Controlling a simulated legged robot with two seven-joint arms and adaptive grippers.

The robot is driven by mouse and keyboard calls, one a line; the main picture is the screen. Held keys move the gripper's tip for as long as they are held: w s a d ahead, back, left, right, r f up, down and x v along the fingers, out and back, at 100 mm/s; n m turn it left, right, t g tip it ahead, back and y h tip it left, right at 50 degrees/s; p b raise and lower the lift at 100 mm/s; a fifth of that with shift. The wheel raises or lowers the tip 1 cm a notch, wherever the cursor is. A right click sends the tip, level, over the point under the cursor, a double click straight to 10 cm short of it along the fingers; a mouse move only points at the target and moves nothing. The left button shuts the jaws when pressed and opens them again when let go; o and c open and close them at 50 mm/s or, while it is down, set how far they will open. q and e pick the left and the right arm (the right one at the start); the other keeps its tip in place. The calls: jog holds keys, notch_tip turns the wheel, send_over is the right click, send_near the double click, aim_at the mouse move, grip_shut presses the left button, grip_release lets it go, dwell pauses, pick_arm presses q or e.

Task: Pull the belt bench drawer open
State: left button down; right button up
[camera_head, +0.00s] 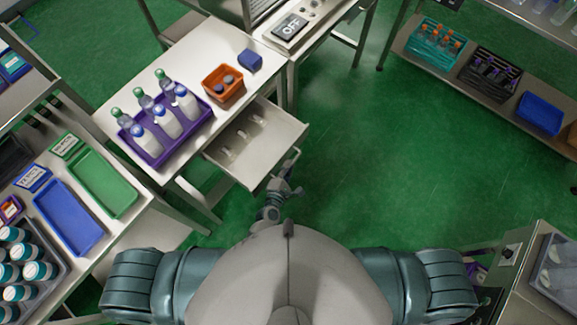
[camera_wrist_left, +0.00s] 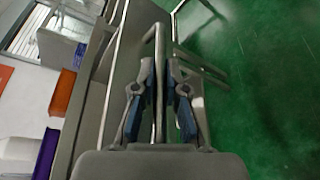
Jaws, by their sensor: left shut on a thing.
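The belt bench drawer (camera_head: 270,150) is pulled out from the bench (camera_head: 160,55), and small clear pieces lie inside it. Its bar handle (camera_head: 291,162) is on the drawer's front. My left gripper (camera_head: 290,186) is at this handle, on the side toward my body. In the left wrist view, the handle (camera_wrist_left: 159,40) runs between the fingers of my left gripper (camera_wrist_left: 167,75), which is shut on it. The handle's grip is partly hidden by the gripper in the head view. My right gripper is not in view.
On the bench top are a purple tray (camera_head: 150,152) of several bottles, an orange bin (camera_head: 223,84) and a blue box (camera_head: 250,61). A side table with a blue tray (camera_head: 70,217) and a green tray (camera_head: 103,183) stands at left. Green floor (camera_head: 400,150) is clear right of the drawer.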

pick_arm(q)
jog(key=c, duration=1.3)
grip_release()
jog(key=shift+s+a+f, duration=0.1)
jog(key=shift+s+f, duration=0.05)
jog(key=shift+f, duration=0.1)
jog(key=shift+o, duration=0.5)
jog(key=shift+r, duration=0.15)
jog(key=v, duration=1.2)
jog(key=s+a+f+m+g, duration=0.2)
jog(key=s+f+m, duration=0.15)
jog(key=f, duration=0.45)
jog(key=s+a+f+m+g+y, duration=0.1)
jog(key=s+a+f+m+g, duration=0.15)
jog(key=f+m, duration=0.45)
jog(key=s+a+f+m+g, duration=0.2)
jog(key=s+f, duration=0.1)
jog(key=f, duration=0.7)
jog(key=s+a+f+m+g+y, duration=0.2)
jog(key=s+a+f+m+g, duration=0.1)
jog(key=s+a+f+m, duration=0.2)
jog(key=s+a+f+m+g+y, duration=0.2)
jog(key=s+a+f+m+g, duration=0.2)
jog(key=s+a+f, duration=0.5)
jog(key=s+m, duration=0.1)
jog(key=s, duration=0.3)
jog(key=shift+s+m, duration=0.35)
